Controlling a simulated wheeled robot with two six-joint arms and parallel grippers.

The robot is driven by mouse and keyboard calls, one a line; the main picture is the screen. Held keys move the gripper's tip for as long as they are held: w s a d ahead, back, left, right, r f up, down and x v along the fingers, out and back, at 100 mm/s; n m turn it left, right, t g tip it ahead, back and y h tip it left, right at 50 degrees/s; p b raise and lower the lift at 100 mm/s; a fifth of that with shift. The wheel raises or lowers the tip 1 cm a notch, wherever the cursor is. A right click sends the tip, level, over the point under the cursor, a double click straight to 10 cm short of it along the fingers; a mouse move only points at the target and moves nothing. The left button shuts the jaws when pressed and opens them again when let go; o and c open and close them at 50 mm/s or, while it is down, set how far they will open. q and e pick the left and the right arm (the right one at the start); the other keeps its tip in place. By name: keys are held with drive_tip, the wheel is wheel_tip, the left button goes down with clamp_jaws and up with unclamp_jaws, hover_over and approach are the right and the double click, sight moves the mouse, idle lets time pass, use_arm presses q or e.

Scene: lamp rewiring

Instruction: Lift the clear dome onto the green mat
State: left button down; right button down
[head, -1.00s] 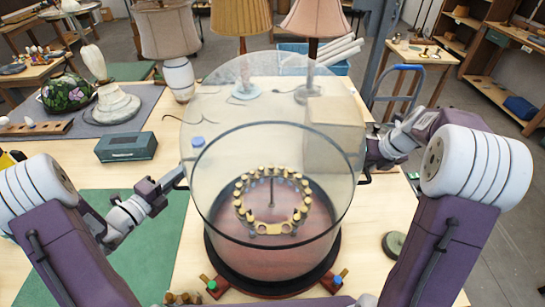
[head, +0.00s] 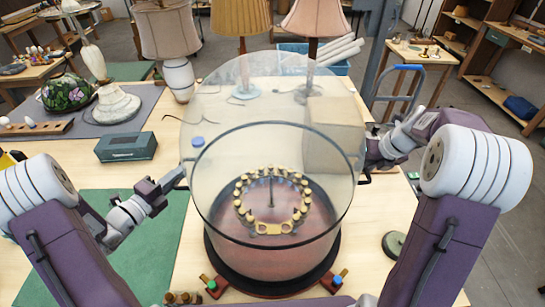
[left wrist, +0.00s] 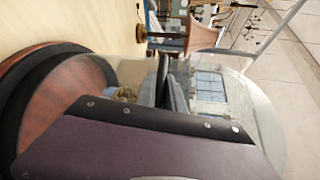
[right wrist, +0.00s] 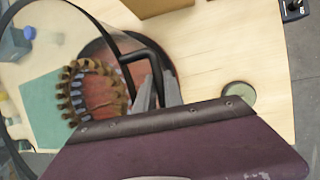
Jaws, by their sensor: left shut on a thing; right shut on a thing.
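The clear dome (head: 225,105) stands over the round wooden base (head: 275,286) in the head view, its dark lower rim well above the base. A ring of brass pieces (head: 270,203) stands on the base's reddish top, seen through the glass. My left gripper (head: 180,181) is shut on the dome at its left side. My right gripper (head: 366,172) is shut on the dome at its right side; a dark handle (right wrist: 145,55) shows by its fingers in the right wrist view. The green mat (head: 150,250) lies at the left, bare in its visible part, partly behind my left arm.
A grey-green box (head: 126,147) sits behind the mat. Lamps with fabric shades (head: 240,18) stand at the back. A cardboard box (head: 336,135) is behind the dome, and a small green disc (head: 393,243) lies to its right.

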drive_tip(key=shift+w+r, duration=0.1)
drive_tip(key=shift+r, duration=0.05)
idle(0.4)
